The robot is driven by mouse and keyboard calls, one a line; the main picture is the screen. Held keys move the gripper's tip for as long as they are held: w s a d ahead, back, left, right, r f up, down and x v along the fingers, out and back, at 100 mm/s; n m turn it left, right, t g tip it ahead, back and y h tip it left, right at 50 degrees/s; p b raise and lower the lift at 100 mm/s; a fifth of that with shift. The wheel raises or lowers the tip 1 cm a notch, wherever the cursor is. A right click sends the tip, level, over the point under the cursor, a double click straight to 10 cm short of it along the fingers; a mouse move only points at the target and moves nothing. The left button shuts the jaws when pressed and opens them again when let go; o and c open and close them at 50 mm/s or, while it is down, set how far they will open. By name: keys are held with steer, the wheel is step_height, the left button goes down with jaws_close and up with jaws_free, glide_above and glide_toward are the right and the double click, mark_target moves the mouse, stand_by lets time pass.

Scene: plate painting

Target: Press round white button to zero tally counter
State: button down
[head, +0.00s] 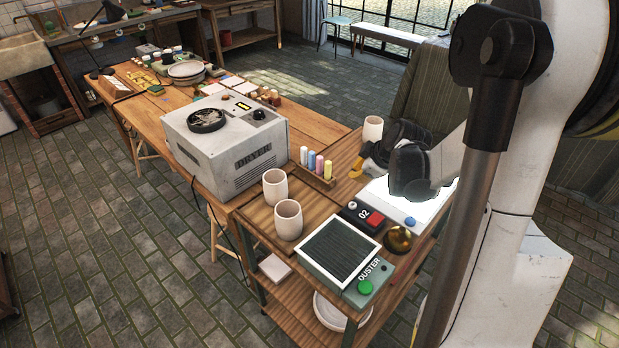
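The tally counter (362,214) is a small black box on the near wooden table, and its display reads 02. My gripper (357,168) is behind the counter in this view, above the back of the table and apart from the counter. Its dark body and yellowish tips show, but whether the fingers are open or shut is unclear.
The duster (340,252) with a green button is in front of the counter. A brass dome (398,239) and a white panel (400,206) with a blue button are to its right. Two cups (288,220), coloured markers (315,166) and the dryer (225,140) are to its left. Another cup (373,128) stands behind.

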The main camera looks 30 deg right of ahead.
mark_target(352, 202)
steer(key=shift+w+d+f+n, duration=0.4)
steer(key=shift+w+f, duration=0.1)
steer(key=shift+f, duration=0.25)
steer(key=shift+f, duration=0.15)
step_height(352, 202, down, 8)
steer(key=b, duration=0.6)
steer(key=shift+f+b, duration=0.25)
steer(key=shift+b, duration=0.15)
stand_by(0.6)
steer(key=shift+f+b, duration=0.45)
steer(key=shift+f+b, duration=0.4)
steer(key=shift+b, duration=0.05)
stand_by(0.6)
steer(key=shift+r, duration=0.1)
steer(key=shift+r+p, duration=0.65)
steer(key=shift+r, duration=0.1)
